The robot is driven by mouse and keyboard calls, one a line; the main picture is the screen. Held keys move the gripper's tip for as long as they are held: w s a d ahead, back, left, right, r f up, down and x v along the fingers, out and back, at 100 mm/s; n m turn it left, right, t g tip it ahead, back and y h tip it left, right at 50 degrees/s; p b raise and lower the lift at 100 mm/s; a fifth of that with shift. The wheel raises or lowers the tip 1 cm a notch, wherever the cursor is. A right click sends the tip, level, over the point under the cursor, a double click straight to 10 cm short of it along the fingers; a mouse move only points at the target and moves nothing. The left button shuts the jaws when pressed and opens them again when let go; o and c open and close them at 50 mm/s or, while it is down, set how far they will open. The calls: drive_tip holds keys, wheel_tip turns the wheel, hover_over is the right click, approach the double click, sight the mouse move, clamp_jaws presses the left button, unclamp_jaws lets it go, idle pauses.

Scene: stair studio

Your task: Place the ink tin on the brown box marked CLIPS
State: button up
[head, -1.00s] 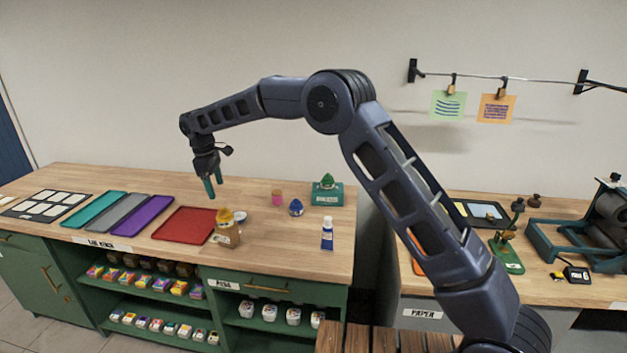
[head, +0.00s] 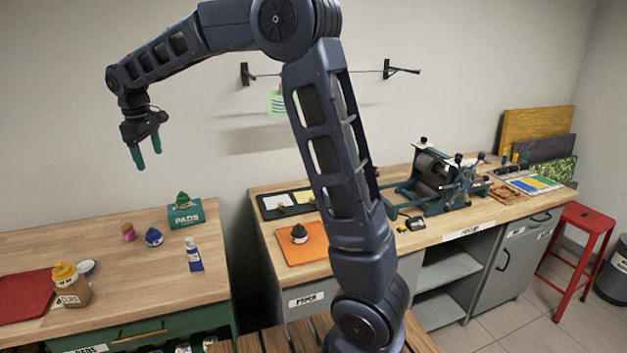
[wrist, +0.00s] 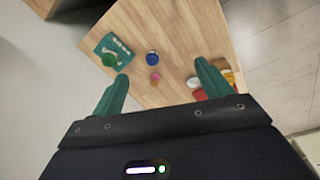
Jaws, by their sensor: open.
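A small brown box (head: 72,291) with a pale label too small to read surely stands on the left counter at the lower left, with a yellow rounded item (head: 64,271) on top. Which item is the ink tin I cannot tell; a dark round item (head: 299,235) also lies on the orange mat (head: 303,249) on the right counter. My gripper (head: 147,159) is open and empty, high above the left counter's back. In the wrist view it (wrist: 162,70) points down at the counter.
On the left counter stand a green PADS box (head: 184,217) with a green item on top, a blue item (head: 153,238), a pink item (head: 128,232) and a blue-white tube (head: 194,256). A press (head: 430,180) occupies the right counter. A gap separates the counters.

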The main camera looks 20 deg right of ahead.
drive_tip(key=s+d+r+m+t, duration=0.1)
drive_tip(key=s+d+r+m, duration=0.15)
drive_tip(key=d, duration=0.65)
drive_tip(key=s+d+r+m, duration=0.1)
drive_tip(key=s+d+m, duration=0.15)
drive_tip(key=d, duration=0.65)
drive_tip(key=s+d+r+m+t, duration=0.15)
drive_tip(key=s+d, duration=0.25)
drive_tip(key=d, duration=0.6)
drive_tip(key=s+d+f+m, duration=0.3)
drive_tip(key=s+d+f, duration=0.1)
drive_tip(key=s+d, duration=0.4)
drive_tip(key=s+d+f+m, duration=0.4)
drive_tip(key=s+d, duration=0.3)
drive_tip(key=s, duration=0.3)
drive_tip(key=shift+d+f+t, duration=0.2)
drive_tip(key=shift+d+t, duration=0.2)
drive_tip(key=shift+t, duration=0.05)
